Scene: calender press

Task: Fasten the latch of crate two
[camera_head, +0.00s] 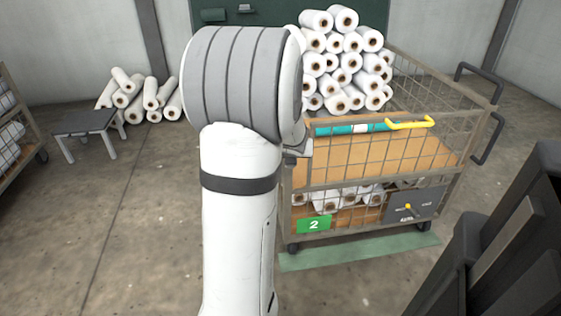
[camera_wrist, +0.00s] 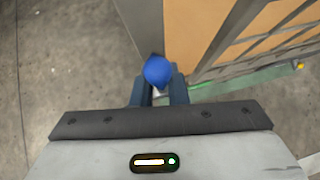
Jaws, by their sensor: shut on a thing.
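Crate two is a wheeled wire cage (camera_head: 385,165) with a green sign (camera_head: 314,224) reading "2" at its lower left front. A grey panel with a small yellow pointer (camera_head: 410,208) sits at its lower right front; its lettering is too small to read. In the wrist view my gripper (camera_wrist: 159,88) is shut on a blue round knob (camera_wrist: 157,70), beside the crate's corner post and orange-brown board (camera_wrist: 190,30). In the head view my arm hides the gripper and the knob. I cannot tell from these views how the latch stands.
White rolls (camera_head: 343,65) are piled at the crate's back, near a teal bar with a yellow handle (camera_head: 410,123). A small grey table (camera_head: 85,123) and loose rolls stand at the left. A dark structure (camera_head: 515,250) fills the lower right. Floor at lower left is clear.

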